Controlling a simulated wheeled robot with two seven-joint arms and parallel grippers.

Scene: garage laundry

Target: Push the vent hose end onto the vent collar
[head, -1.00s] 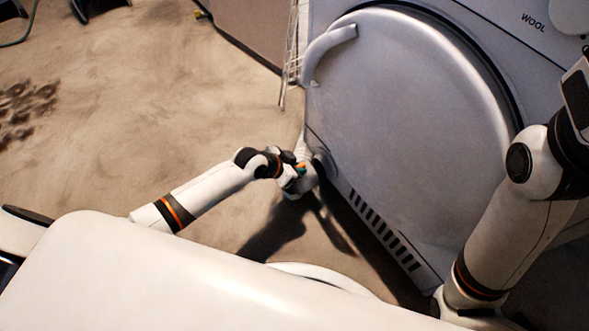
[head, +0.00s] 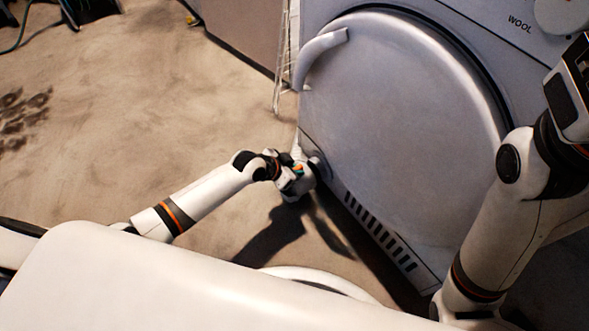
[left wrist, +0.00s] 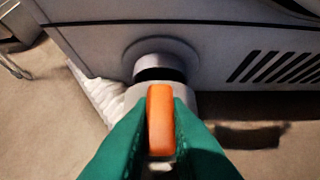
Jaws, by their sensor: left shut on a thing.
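The vent collar (left wrist: 160,54) is a round grey ring low on the dryer's face; it also shows in the head view (head: 320,168). The white vent hose end (left wrist: 130,98) is just in front of it, with a dark band between the two in the left wrist view. Its ribbed hose (left wrist: 92,88) runs off to the left. My left gripper (left wrist: 160,135) has green fingers shut on the hose end's orange tab (left wrist: 160,112). The fingers hide part of the hose end. In the head view my left gripper (head: 296,176) is beside the collar.
The dryer (head: 400,130) fills the right side, with a large round door and a slotted grille (head: 380,230) right of the collar. A white wire rack (head: 286,60) stands at its left. The floor (head: 150,110) on the left is mostly open.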

